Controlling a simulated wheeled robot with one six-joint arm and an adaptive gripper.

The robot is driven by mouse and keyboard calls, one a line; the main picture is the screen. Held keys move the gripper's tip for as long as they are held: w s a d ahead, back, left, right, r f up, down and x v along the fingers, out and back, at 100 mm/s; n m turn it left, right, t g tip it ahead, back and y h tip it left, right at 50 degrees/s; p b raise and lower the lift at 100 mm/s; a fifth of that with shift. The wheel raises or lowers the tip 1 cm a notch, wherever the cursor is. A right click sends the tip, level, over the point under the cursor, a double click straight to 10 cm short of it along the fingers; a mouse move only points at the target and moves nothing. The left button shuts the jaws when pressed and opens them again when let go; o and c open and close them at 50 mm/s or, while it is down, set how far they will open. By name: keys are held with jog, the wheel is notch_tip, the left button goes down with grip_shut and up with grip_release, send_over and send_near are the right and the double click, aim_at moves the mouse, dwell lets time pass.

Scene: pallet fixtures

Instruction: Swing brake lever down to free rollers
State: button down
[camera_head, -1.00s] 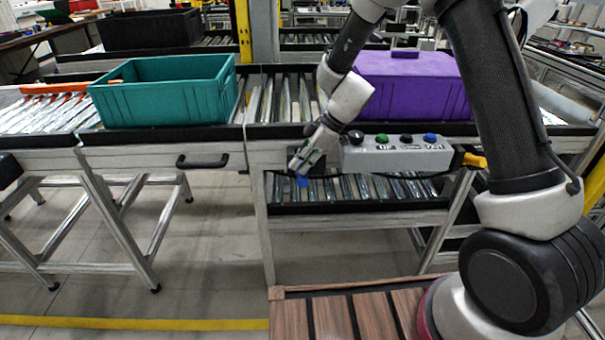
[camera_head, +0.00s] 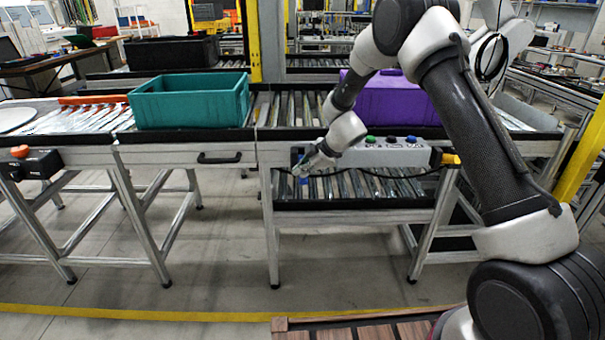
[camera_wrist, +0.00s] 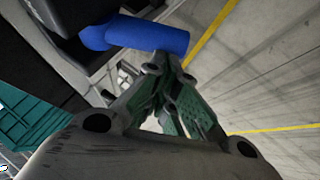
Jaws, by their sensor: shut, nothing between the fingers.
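A blue cylindrical grip (camera_wrist: 148,33) shows large at the top of the wrist view, on a dark mount; I take it for the brake lever's handle. In the head view small blue patches (camera_head: 305,183) show beside my gripper, below the conveyor's front rail. My gripper (camera_head: 300,170) is at the left end of the grey button box. In the wrist view its green-padded fingers (camera_wrist: 162,62) are shut with nothing between them, tips just beneath the blue grip. I cannot tell whether they touch it. The lever's pivot is hidden.
A teal crate (camera_head: 190,105) and a purple crate (camera_head: 385,100) stand on the roller conveyor. The button box (camera_head: 385,152) has a yellow part (camera_head: 451,159) at its right. A black handle (camera_head: 219,158) sits on the left rail. A lower roller shelf (camera_head: 350,203) lies beneath.

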dwell(0.3)
jog(key=v, duration=1.2)
